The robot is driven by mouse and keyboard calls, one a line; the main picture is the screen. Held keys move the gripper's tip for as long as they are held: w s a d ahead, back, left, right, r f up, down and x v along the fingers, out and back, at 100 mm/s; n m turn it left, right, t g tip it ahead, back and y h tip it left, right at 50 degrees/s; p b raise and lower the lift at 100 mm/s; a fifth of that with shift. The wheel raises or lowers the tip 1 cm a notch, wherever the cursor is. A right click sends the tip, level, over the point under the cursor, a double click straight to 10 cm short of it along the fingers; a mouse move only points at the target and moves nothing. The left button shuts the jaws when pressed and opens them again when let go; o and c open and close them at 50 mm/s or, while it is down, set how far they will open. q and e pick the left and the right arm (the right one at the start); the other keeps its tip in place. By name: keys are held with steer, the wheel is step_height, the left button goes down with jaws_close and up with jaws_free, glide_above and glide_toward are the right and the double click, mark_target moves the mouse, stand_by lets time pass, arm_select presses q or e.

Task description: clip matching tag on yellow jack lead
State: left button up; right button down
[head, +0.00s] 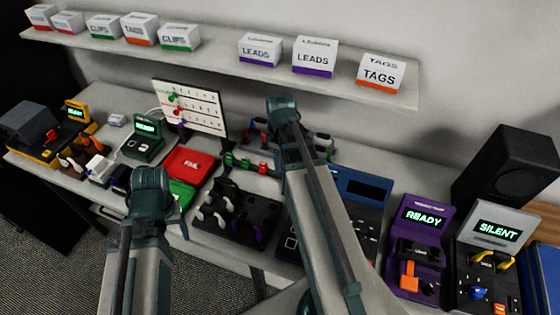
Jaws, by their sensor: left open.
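Yellow lead pieces (500,262) show on the grey tester reading SILENT at the far right; whether they are the yellow jack lead is too small to tell. Small green and red clip-like pieces (245,163) lie in a row at the middle back of the bench. I cannot make out which tag matches. My left gripper (122,180) is open, partly hidden by its own arm, above the left part of the bench near a white block (98,167). My right arm reaches up across the middle, and its fingers are hidden.
A purple tester (420,218) reads READY beside the grey one. A red tray marked FAIL (188,167) and a green tray (182,193) lie left of centre. A dark rack (235,212) holds leads. A whiteboard (190,105) and a shelf (215,58) of labelled boxes stand behind.

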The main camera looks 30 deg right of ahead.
step_height(320, 180, up, 5)
steer(key=p, duration=0.4)
steer(key=shift+r, duration=0.2)
steer(key=shift+r+p, duration=1.45)
steer(key=shift+p, duration=0.1)
steer(key=shift+f, duration=0.15)
